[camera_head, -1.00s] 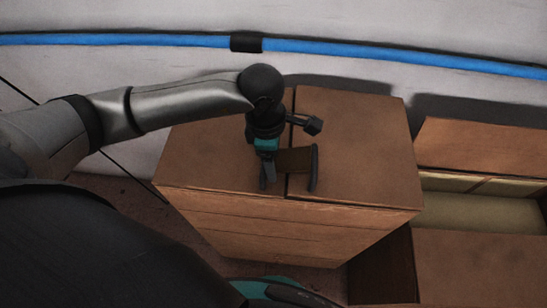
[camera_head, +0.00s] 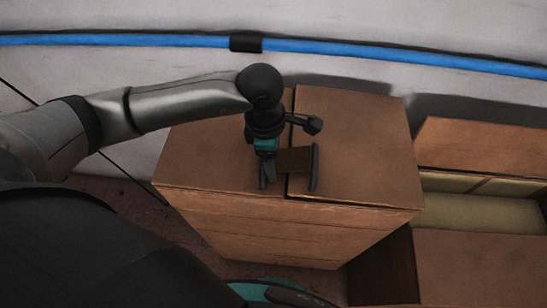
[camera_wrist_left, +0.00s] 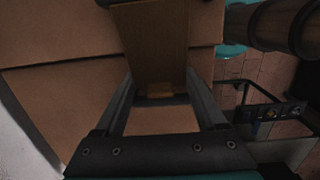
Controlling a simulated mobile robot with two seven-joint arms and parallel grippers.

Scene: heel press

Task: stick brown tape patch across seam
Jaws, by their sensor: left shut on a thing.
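A closed brown carton (camera_head: 365,150) stands in the middle of the head view. Its top seam (camera_head: 292,105) runs from the back edge to the front edge between two flaps. My left gripper (camera_head: 290,172) is over the front part of the seam, one finger on each side of it. It is shut on the brown tape patch (camera_head: 296,160), a small darker rectangle between the fingers. In the left wrist view the brown patch (camera_wrist_left: 150,45) shows beyond the fingers. I cannot tell whether the patch touches the carton top. My right gripper is not in view.
An open carton (camera_head: 480,255) with pale contents (camera_head: 480,212) stands close at the right. A pale wall with a blue pipe (camera_head: 380,56) runs behind. The right flap of the closed carton is clear.

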